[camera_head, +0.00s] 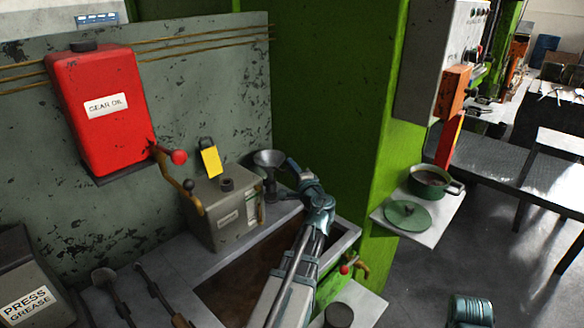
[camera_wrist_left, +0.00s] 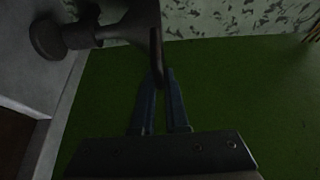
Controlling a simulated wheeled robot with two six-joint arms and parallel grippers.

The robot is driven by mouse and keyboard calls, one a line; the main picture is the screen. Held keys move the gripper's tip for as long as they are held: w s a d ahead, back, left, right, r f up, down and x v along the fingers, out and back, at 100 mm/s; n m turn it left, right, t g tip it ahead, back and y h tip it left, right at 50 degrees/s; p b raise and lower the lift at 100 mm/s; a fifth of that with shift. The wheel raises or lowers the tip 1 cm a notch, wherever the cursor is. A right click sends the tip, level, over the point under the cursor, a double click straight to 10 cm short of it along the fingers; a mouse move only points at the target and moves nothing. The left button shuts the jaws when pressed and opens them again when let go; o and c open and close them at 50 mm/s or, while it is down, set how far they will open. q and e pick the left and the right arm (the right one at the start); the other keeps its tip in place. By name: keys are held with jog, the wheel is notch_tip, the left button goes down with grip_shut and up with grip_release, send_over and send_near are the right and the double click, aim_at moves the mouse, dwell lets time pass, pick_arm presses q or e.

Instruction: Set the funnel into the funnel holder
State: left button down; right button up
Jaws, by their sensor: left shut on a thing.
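The grey metal funnel (camera_head: 269,157) is upright, mouth up, beside the oil box at the back of the bench. My left gripper (camera_head: 289,165) is at its right side. In the left wrist view, the fingers (camera_wrist_left: 162,75) are shut on the dark rim of the funnel (camera_wrist_left: 148,28). A round dark foot with a short post, seemingly the funnel holder (camera_wrist_left: 45,40), stands on the bench in line below the funnel's narrow end. I cannot tell whether the funnel is fully seated in it.
A grey box (camera_head: 225,212) with a yellow tag stands just left of the funnel. A red gear oil tank (camera_head: 98,125) hangs on the wall. A green press column (camera_head: 330,90) rises behind my gripper. A shelf (camera_head: 408,233) with a green pot (camera_head: 434,182) is at right.

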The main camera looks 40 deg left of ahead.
pick_arm(q)
jog(key=shift+f+b, duration=1.4)
jog(key=shift+f, duration=0.1)
pick_arm(e)
jog(key=shift+f, duration=1.5)
pick_arm(q)
jog(key=c, duration=0.8)
grip_release()
jog(key=shift+c, duration=0.2)
jog(key=shift+s+d, duration=0.1)
